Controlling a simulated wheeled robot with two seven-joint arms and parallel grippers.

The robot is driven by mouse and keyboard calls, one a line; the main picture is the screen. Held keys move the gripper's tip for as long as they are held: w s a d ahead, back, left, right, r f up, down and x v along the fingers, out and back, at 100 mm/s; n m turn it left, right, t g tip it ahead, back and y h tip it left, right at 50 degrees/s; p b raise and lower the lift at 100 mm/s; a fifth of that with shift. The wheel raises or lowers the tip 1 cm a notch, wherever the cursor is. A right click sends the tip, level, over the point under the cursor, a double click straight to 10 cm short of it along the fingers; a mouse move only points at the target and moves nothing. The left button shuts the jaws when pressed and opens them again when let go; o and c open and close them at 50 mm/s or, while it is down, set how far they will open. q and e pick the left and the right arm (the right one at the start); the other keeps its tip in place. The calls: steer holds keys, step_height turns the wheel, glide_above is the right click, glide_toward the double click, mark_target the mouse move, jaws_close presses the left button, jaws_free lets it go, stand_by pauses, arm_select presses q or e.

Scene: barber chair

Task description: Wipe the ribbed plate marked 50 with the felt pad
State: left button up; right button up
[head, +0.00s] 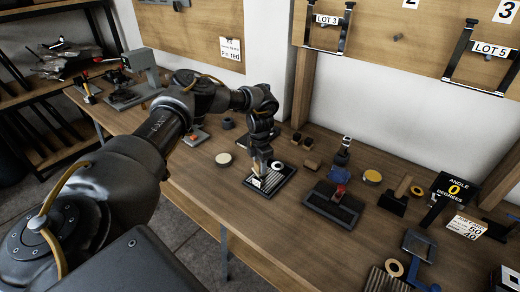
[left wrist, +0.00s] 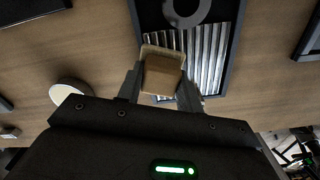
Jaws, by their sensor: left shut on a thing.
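My left gripper (head: 257,168) is low over the bench, shut on the felt pad, a small tan block (left wrist: 162,75) with a paler felt-like edge. In the left wrist view the pad sits between the two fingers, over the left part of a silver ribbed plate (left wrist: 212,50) in a dark frame. That plate also shows in the head view (head: 277,177), below the gripper, with a pale label by the pad. I cannot read a 50 on it. Whether pad and ribs touch cannot be told. My right gripper is not in view.
A pale round disc (head: 223,159) lies left of the plate. Small brown blocks (head: 311,165) lie behind it. A dark tray with a red part (head: 340,191) stands to its right. Another ribbed plate (head: 384,281) lies at the front right. Bare wood lies in front of the plate.

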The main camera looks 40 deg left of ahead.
arm_select(q)
steer(key=shift+a+f+b, duration=0.1)
steer(key=shift+f+b, duration=0.15)
steer(key=shift+b, duration=0.2)
steer(key=shift+w+d+r+p, duration=0.1)
steer(key=shift+d+r+p, duration=0.25)
steer(key=shift+d+p, duration=1.3)
steer(key=shift+d, duration=2.1)
steer(key=shift+a+f, duration=0.1)
steer(key=shift+a, duration=3.6)
steer(key=shift+a+r, duration=0.1)
steer(key=shift+r, duration=0.25)
steer(key=shift+r+p, duration=0.5)
steer(key=shift+r, duration=0.35)
steer(key=shift+r+p, duration=0.7)
steer(key=shift+r, duration=0.1)
step_height(320, 180, up, 4)
steer(key=p, duration=0.3)
steer(key=shift+r+p, duration=0.15)
steer(key=shift+p, duration=0.25)
